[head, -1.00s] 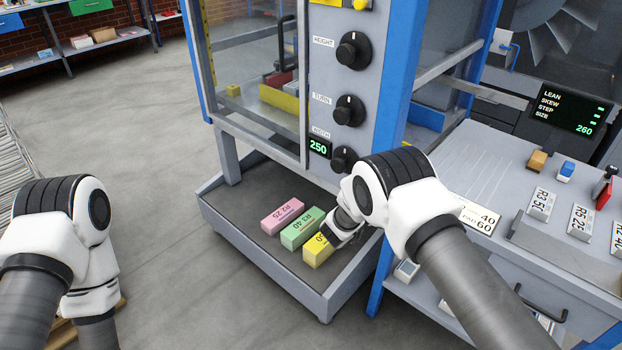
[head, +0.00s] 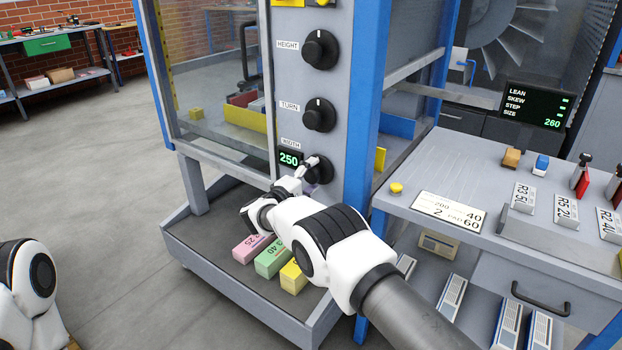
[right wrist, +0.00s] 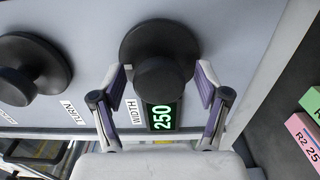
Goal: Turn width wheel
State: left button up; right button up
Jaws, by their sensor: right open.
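The width wheel (head: 322,170) is a round black knob, the lowest of the knobs on the grey machine panel, partly hidden by my right gripper in the head view. A green display (head: 289,160) beside it reads 250. My right gripper (head: 307,172) is at the wheel. In the right wrist view the width wheel (right wrist: 160,75) sits between the fingers of the open right gripper (right wrist: 161,84), one finger on each side. I cannot tell whether they touch it. My left gripper is not in view; only part of my left arm shows at lower left.
The turn knob (head: 319,115) and height knob (head: 320,50) are above. Pink, green and yellow blocks (head: 272,258) lie in the grey tray (head: 190,238) below. A screen (head: 536,105) shows SIZE 260. A side bench (head: 440,180) carries a plate and several small blocks.

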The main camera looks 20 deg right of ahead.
jog(key=c, duration=1.2)
jog(key=shift+m, duration=0.4)
